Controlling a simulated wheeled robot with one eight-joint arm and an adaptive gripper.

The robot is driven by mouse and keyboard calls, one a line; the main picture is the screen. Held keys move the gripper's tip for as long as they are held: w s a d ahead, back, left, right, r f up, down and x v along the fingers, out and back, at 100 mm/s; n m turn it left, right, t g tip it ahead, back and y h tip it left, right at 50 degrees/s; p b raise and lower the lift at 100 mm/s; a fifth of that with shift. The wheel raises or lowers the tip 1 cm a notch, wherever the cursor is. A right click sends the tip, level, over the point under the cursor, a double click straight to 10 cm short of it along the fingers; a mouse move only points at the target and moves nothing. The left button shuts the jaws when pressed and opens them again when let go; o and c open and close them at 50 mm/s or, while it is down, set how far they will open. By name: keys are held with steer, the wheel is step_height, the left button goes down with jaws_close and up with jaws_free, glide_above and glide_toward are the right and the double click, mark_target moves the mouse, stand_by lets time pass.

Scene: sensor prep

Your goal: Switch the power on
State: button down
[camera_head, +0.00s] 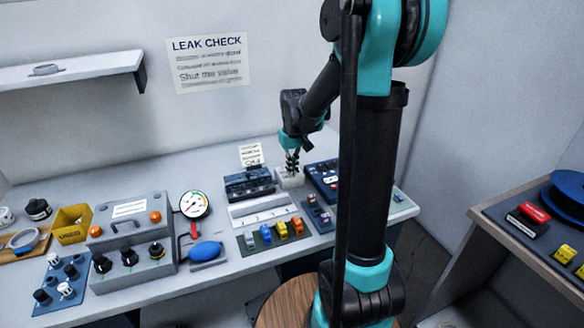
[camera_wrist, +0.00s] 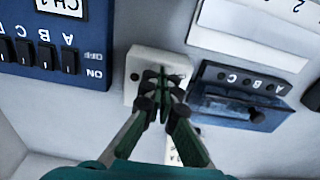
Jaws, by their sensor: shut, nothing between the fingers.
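A small white box (camera_head: 288,183) stands on the bench between two dark blue units; it also shows in the wrist view (camera_wrist: 146,60). I cannot read any power label on it. My gripper (camera_head: 292,170) is over this box, pointing down, with its fingers shut and empty. In the wrist view my gripper (camera_wrist: 160,82) covers the middle of the box's top, so any switch there is hidden. Whether the fingertips touch the box I cannot tell. A blue switch panel (camera_wrist: 50,82) marked ON and OFF, with black rocker switches, is beside the box.
A dark blue box (camera_wrist: 240,98) with lettered holes stands close on the box's other side. A white slotted rack (camera_head: 262,209) and coloured blocks (camera_head: 282,230) are in front. A grey console (camera_head: 130,240) and pressure gauge (camera_head: 194,205) stand left.

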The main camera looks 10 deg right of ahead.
steer(key=shift+w+r, duration=0.1)
steer(key=shift+w, duration=0.05)
steer(key=shift+w+a+r, duration=0.15)
steer(key=shift+w+r, duration=0.1)
steer(key=shift+w, duration=0.3)
step_height(320, 180, up, 14)
steer(key=s, duration=0.2)
steer(key=shift+s+d+f, duration=0.15)
steer(key=shift+s+d, duration=0.15)
steer(key=shift+s, duration=0.1)
